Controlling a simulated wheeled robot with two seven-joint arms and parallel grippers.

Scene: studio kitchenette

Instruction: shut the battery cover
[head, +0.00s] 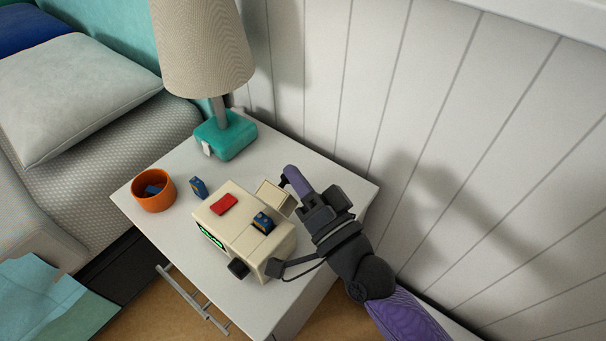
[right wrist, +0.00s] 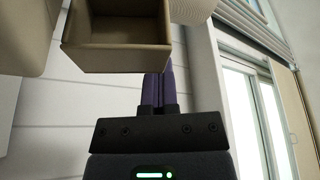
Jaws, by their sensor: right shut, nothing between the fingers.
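A cream clock-like device (head: 242,236) with a red top button and a green display stands on the white nightstand. A blue battery (head: 263,222) shows at its top right. A cream box-like part, seemingly the open battery cover (head: 271,194), stands out at the device's back right. In the right wrist view the cover (right wrist: 118,58) shows its hollow inside. My right gripper (head: 288,173) is shut and empty, with its purple fingers beside the cover's far side. The fingers (right wrist: 158,80) pass behind the cover's edge in the wrist view; I cannot tell whether they touch it. My left gripper is out of view.
Another blue battery (head: 198,187) stands left of the device. An orange cup (head: 154,191) holds blue items at the nightstand's left. A lamp with a teal base (head: 226,136) stands at the back. A panelled wall (head: 440,110) rises behind my right arm. The nightstand top (head: 320,178) is bare near its back right.

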